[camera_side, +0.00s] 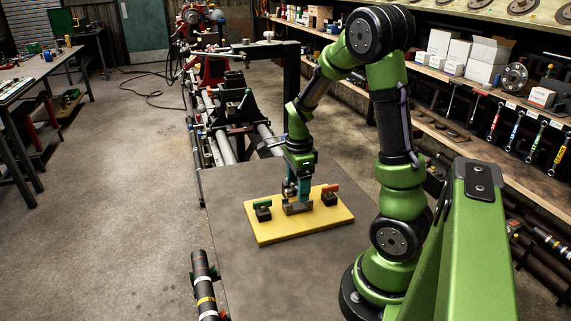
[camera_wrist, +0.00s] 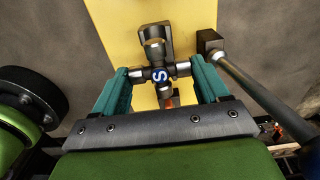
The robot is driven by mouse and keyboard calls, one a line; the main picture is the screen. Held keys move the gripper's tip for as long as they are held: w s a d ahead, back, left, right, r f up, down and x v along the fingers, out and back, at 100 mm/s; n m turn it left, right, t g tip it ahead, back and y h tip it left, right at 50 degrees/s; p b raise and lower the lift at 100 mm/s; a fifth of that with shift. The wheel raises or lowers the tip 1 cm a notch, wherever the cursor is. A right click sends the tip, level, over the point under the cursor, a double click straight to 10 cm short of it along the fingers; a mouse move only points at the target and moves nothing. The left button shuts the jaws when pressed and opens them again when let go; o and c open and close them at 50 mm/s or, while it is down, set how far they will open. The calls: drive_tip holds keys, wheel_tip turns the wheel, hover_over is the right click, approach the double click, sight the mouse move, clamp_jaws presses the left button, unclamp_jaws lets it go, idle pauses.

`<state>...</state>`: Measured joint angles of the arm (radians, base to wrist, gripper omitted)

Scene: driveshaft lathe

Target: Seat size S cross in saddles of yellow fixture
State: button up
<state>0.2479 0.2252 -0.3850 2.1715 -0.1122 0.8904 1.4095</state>
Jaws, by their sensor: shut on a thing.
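The size S cross (camera_wrist: 158,73), a dark metal piece with a blue S label, sits between the teal fingers of my gripper (camera_wrist: 159,76) in the wrist view. My gripper (camera_side: 297,193) is shut on it, low over the middle of the yellow fixture (camera_side: 290,232) in the side view. A dark block (camera_side: 298,209) stands on the fixture just below the fingers. In the wrist view, one cross arm points up the picture above a dark metal part (camera_wrist: 152,34). I cannot tell whether the cross touches the saddles.
On the fixture, a dark block with a green top (camera_side: 262,211) stands left and one with a red top (camera_side: 330,197) right. A banded dark shaft (camera_side: 204,283) lies at the table's left edge. The grey table (camera_side: 300,270) is clear in front of the fixture.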

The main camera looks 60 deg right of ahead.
sight(296, 187)
drive_tip(key=shift+f, duration=1.65)
drive_tip(key=o, duration=1.3)
wheel_tip(296, 187, up, 17)
drive_tip(key=shift+f, duration=0.1)
drive_tip(key=s+a+r+n+t, duration=0.1)
drive_tip(key=a+n+t, duration=0.1)
drive_tip(key=a+n, duration=0.5)
drive_tip(key=s+a+r+n+t+y, duration=0.1)
drive_tip(key=a+n+t, duration=0.1)
drive_tip(key=a+n, duration=0.5)
drive_tip(key=s+a+r+n+t+y, duration=0.1)
drive_tip(key=a+n+t, duration=0.2)
drive_tip(key=a+n, duration=0.4)
drive_tip(key=shift+s+a+r+n, duration=0.15)
drive_tip(key=shift+a+n, duration=0.2)
drive_tip(key=shift+n, duration=0.65)
